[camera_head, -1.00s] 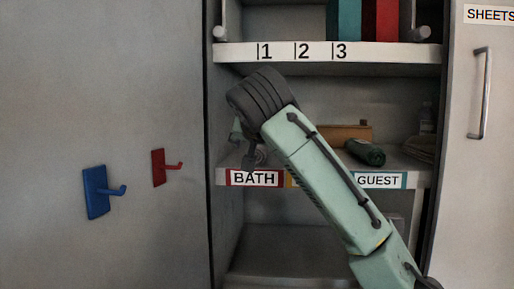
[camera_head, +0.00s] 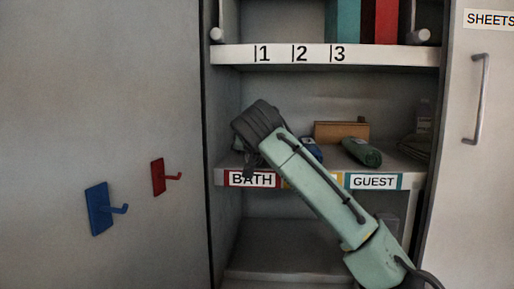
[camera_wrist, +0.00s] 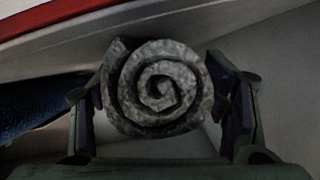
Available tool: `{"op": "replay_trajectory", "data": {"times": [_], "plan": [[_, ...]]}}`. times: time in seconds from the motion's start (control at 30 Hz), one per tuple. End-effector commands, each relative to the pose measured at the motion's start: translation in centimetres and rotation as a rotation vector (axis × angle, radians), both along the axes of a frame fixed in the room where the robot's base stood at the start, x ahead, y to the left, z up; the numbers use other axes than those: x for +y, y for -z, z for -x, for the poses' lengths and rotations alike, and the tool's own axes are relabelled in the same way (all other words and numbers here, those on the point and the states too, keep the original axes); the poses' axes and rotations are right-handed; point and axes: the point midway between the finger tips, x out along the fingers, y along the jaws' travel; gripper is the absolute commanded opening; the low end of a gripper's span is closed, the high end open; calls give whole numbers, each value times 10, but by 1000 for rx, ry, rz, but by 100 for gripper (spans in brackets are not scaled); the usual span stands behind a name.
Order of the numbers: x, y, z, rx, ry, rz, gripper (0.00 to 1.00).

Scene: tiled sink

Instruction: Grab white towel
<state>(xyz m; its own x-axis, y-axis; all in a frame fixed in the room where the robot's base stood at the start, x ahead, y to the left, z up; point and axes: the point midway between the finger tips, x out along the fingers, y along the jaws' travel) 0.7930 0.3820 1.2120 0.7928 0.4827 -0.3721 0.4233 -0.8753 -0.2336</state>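A rolled white-grey towel (camera_wrist: 160,88) shows end-on as a spiral in the wrist view. It lies between the two fingers of my gripper (camera_wrist: 162,82), one finger close along each side. The finger tips are at or very near the roll, but whether they press on it is unclear. In the head view my gripper is mostly hidden behind my wrist at the left end of the middle shelf, above the BATH label (camera_head: 251,179). The towel cannot be made out there.
A blue item (camera_head: 312,149) lies right of my wrist and also shows in the wrist view (camera_wrist: 30,105). A dark green roll (camera_head: 362,152) and a brown box (camera_head: 341,132) are farther right. The upper shelf (camera_head: 385,54) is overhead. The cabinet wall (camera_head: 226,110) is close at left.

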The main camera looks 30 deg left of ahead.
Motion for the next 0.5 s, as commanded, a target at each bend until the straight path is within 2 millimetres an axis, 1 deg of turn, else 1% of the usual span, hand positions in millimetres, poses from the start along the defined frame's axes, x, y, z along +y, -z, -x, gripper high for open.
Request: {"op": "replay_trajectory", "data": {"times": [0.03, 0.07, 0.5], "plan": [[0, 0, 0, 0, 0, 0, 65], [0, 0, 0, 0, 0, 0, 63], [0, 0, 0, 0, 0, 0, 33]]}}
